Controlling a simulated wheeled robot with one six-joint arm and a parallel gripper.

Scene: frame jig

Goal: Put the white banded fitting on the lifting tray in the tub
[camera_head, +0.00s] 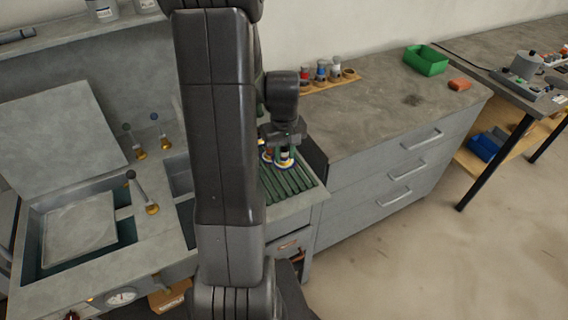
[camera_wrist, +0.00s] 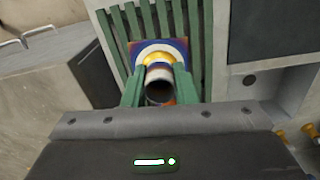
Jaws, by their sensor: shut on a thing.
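My gripper (camera_head: 284,146) is over the green slatted rack at the counter's end. In the wrist view its green fingers (camera_wrist: 160,90) are shut on a pale cylindrical fitting with dark bands (camera_wrist: 158,74) and an open dark end. A yellow-and-white ring and a blue square-edged piece show just behind it, against the slats; I cannot tell whether the fitting touches them. In the head view the fitting is small and partly hidden by the gripper. The tub (camera_head: 31,240) is at the left, with a flat grey lifting tray (camera_head: 80,232) inside it.
The green slats (camera_head: 283,187) lie beside a grey drawer cabinet (camera_head: 375,185). On its top stand a wooden holder with several small jars (camera_head: 322,76), a green bin (camera_head: 426,60) and an orange block (camera_head: 459,85). Levers with brass bases (camera_head: 152,208) stand near the tub. My arm hides the middle.

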